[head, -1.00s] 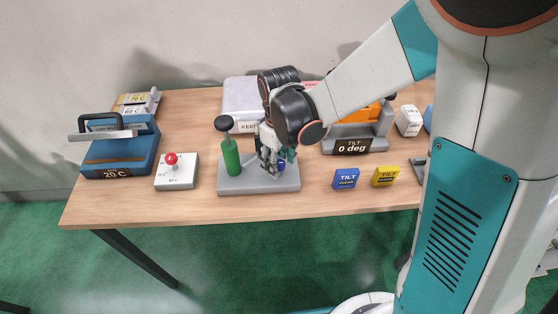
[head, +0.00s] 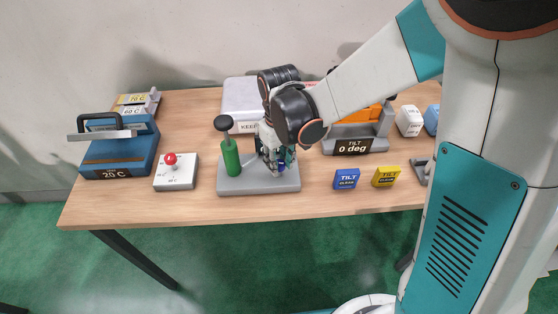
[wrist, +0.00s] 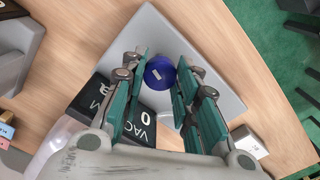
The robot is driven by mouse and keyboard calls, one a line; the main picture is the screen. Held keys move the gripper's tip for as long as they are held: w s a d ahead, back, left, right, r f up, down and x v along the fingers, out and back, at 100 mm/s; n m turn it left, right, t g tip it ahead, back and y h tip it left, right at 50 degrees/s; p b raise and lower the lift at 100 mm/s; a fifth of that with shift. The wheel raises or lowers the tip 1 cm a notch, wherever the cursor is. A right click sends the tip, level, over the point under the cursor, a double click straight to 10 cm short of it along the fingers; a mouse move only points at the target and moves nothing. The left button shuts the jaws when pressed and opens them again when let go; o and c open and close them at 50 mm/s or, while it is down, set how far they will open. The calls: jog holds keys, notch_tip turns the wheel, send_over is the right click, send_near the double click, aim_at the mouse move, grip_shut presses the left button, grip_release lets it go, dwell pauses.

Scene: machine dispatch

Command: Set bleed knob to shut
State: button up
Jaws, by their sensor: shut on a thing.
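The bleed knob is a round blue knob with a pale mark on its top. In the wrist view the blue knob (wrist: 158,73) sits between the teal fingertips of my gripper (wrist: 162,77). In the head view my gripper (head: 279,163) points down over the right part of a grey base plate (head: 235,186), and its fingers mostly hide the knob (head: 281,167). My gripper is shut on the knob. A black block with white lettering (wrist: 140,125) stands close to the fingers in the wrist view. I cannot read any knob position scale.
A green cylinder with a black top (head: 231,157) stands on the same plate, just left of my gripper. A white box with a red ball lever (head: 176,178) is further left. Blue (head: 346,179) and yellow (head: 386,177) tilt blocks lie right. The table front is clear.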

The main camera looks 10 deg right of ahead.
jog(key=m+b, duration=0.1)
jog(key=m, duration=1)
jog(key=shift+b, duration=0.3)
jog(key=shift+m, duration=1.9)
jog(key=o, duration=1.1)
